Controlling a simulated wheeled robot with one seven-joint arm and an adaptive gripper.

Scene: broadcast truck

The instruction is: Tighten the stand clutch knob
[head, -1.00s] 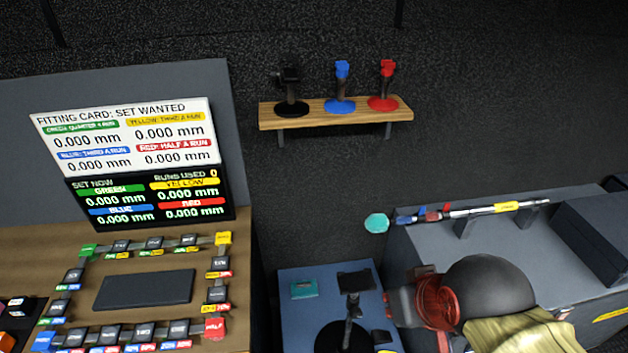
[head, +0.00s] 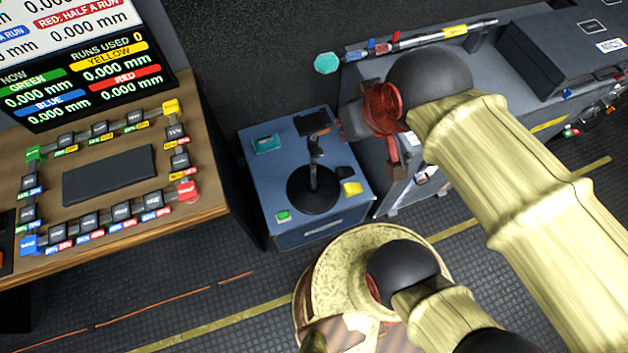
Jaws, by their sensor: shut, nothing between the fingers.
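A black stand (head: 316,172) with a round base stands upright on a blue-grey cabinet (head: 263,185). It has a thin post and a dark plate (head: 312,122) on top. A small dark joint (head: 316,152) shows partway up the post; I cannot tell for certain whether it is the clutch knob. My gripper (head: 346,126), dark beyond a red wrist, is just right of the stand's top. Its fingers are small and partly hidden, but it looks shut and empty. It appears apart from the stand, though depth is hard to judge.
A grey bench (head: 490,75) carries a long rod (head: 420,39) behind my arm. A wooden desk (head: 150,232) with keys and a screen stands left.

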